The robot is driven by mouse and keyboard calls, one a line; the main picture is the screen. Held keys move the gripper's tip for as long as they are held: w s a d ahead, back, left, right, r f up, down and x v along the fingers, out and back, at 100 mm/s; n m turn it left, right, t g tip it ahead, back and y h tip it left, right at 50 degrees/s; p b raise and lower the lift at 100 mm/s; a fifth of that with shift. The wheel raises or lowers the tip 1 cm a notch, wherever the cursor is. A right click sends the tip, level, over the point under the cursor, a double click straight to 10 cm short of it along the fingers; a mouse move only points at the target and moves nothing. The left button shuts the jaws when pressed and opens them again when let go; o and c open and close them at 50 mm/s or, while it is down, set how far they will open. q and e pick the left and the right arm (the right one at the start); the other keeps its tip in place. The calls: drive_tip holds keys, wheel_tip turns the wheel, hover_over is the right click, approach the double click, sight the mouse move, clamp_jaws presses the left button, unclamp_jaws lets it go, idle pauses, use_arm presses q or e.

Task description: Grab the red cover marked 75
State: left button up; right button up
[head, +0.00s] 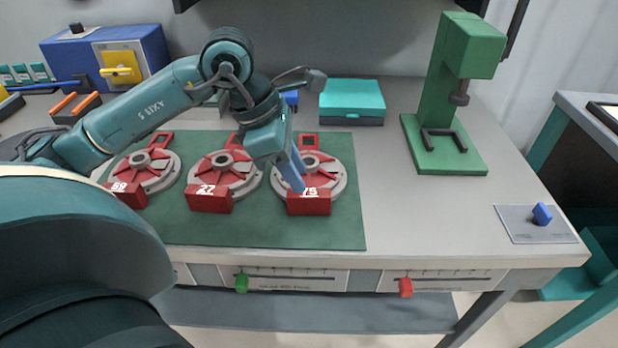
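The red cover marked 75 (312,206) is the rightmost of three red covers on the green mat (352,225). It has a red block at the front, a red round part with a grey ring, and a red square loop at the back. My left gripper (299,184) reaches down over it from above. Its blue fingers hide part of the cover's left side and the edge of the number. I cannot tell whether the fingers touch the cover or how far apart they are. My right gripper is not in view.
Covers marked 27 (209,200) and 59 (126,195) stand to the left. A teal box (352,98) sits behind the mat and a green press (455,95) to the right. A blue knob (542,214) is on a plate at the far right.

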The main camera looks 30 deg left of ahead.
sight(309, 165)
use_arm(q)
drive_tip(key=shift+x, duration=2.75)
drive_tip(key=shift+a, duration=0.15)
drive_tip(key=shift+c, duration=0.3)
clamp_jaws()
drive_tip(key=shift+r, duration=0.1)
